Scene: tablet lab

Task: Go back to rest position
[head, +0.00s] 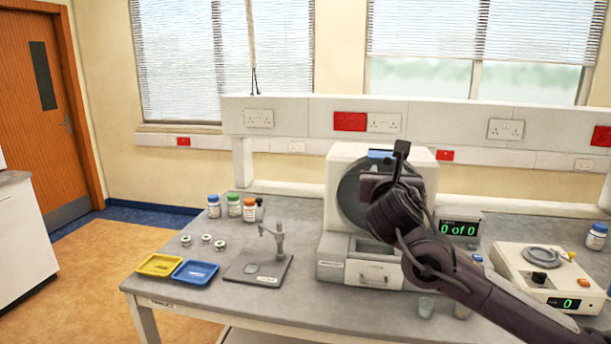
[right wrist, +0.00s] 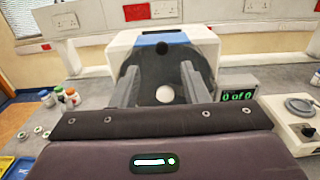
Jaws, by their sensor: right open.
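My right arm reaches in from the lower right in the head view. Its gripper (head: 376,188) is in front of the white machine (head: 338,160), which has a dark round front and a tray below. In the right wrist view, the two fingers of the gripper (right wrist: 160,80) stand apart, on either side of a round white thing (right wrist: 165,94) at the machine's front (right wrist: 200,45). Nothing is seen clasped between them. I cannot tell whether the fingers touch the machine. My left gripper is in neither view.
Blue (head: 195,271) and yellow (head: 160,264) trays lie at the bench's left, near a small stand (head: 260,265). Several capped bottles (head: 233,206) stand behind. A "0 of 0" display (head: 458,229) and a balance (head: 540,275) are at right.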

